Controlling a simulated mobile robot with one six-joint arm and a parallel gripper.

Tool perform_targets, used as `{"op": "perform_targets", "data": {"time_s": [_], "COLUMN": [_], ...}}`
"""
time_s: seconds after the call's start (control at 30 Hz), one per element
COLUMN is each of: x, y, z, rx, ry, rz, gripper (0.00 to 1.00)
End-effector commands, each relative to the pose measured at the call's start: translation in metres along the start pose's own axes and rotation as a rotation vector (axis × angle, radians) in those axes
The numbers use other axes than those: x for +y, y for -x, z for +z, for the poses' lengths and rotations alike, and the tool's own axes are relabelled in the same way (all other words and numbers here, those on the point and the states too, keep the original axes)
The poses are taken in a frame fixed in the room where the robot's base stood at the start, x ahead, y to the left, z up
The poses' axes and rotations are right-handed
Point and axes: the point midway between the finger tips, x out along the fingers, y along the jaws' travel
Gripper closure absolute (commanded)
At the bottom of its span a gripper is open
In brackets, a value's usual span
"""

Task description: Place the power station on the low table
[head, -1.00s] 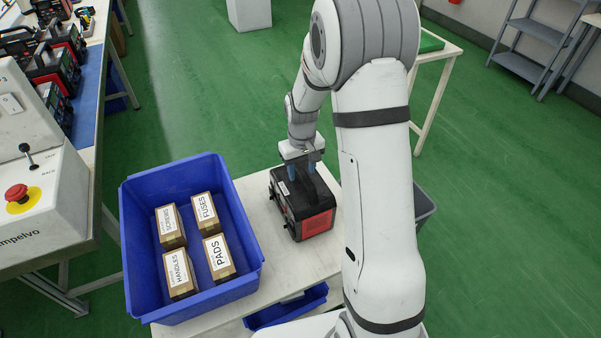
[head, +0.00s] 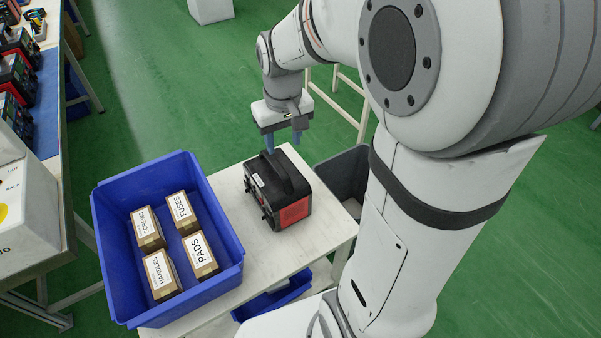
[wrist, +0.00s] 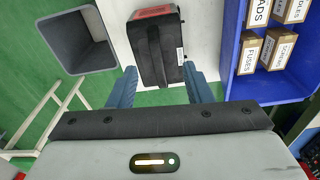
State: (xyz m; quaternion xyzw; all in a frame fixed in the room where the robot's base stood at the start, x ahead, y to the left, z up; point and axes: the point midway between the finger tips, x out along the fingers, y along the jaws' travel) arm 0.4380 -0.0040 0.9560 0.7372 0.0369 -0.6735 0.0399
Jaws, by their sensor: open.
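The power station (head: 277,188) is a black box with a top handle and a red end panel. It stands upright on the white low table (head: 230,208), right of the blue crate. My gripper (head: 284,143) is open and empty, above and behind the power station in the head view. In the wrist view the power station (wrist: 155,48) lies ahead, between and beyond the spread blue fingers of my gripper (wrist: 163,88). The fingers appear clear of its handle.
A blue crate (head: 231,240) with several labelled boxes stands on the table's left part. A grey bin (head: 345,172) is on the floor to the right. A blue bin (head: 275,300) sits lower down. A bench with more machines is at left.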

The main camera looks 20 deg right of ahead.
Motion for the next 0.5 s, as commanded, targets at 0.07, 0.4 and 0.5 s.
{"op": "perform_targets", "data": {"time_s": [0.07,0.4,0.5], "x": [-0.003,-0.015,-0.018], "y": [0.014,0.027,0.026], "z": [0.031,0.12,0.128], "rx": [0.029,0.102,0.108], "ry": [-0.024,-0.1,-0.107], "rz": [0.003,0.005,0.005], "gripper": [0.55,0.55,0.55]}}
